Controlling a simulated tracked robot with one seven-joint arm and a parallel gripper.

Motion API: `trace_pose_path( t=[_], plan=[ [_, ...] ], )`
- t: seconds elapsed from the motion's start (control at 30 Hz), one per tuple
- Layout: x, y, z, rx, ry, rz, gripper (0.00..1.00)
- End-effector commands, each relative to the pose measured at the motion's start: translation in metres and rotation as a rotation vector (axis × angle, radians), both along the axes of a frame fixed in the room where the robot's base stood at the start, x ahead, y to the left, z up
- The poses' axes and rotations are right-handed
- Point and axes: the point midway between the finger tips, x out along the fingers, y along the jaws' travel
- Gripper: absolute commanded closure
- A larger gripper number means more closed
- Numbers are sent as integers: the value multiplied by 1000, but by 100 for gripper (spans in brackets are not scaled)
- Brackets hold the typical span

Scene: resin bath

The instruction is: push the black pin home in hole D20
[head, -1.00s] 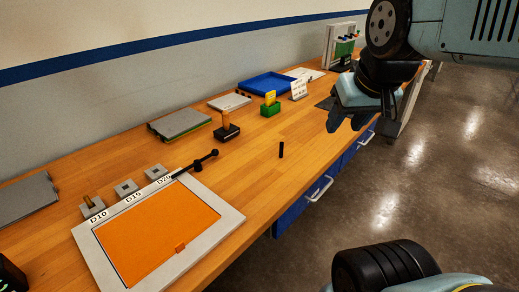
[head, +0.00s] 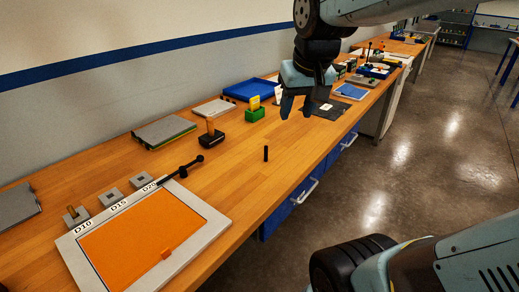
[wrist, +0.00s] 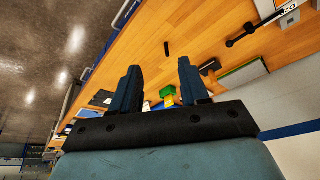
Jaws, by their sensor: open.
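The black pin (head: 266,153) stands upright and alone on the bench, right of the framed orange panel. It also shows in the wrist view (wrist: 166,48), ahead of the fingers. The small grey block at the D20 label (head: 142,181) has a square opening in its top, with nothing seen in it. My gripper (head: 297,116) hangs above the bench behind and right of the pin, apart from it. Its two fingers are spread and empty; they also show in the wrist view (wrist: 158,85).
The framed orange panel (head: 140,239) lies in front of the blocks. A black rod with a knob (head: 189,165) lies at its far corner by D20. A wooden-handled stamp (head: 211,134), a green holder (head: 255,113) and a blue tray (head: 250,90) stand behind. Bench around the pin is clear.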

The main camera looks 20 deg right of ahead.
Motion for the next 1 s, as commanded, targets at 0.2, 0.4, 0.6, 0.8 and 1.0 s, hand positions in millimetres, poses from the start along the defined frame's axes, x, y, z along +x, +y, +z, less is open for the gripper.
trace_pose_path(
  t=[0.2,0.4,0.6,0.8,1.0],
  plan=[
    [56,-1,-10,10,96,-32,55],
    [107,-2,-28,17,179,-61,55],
    [156,-3,-55,23,261,-91,55],
    [195,-4,-86,25,331,-117,55],
    [215,-4,-104,27,366,-131,55]
  ],
)
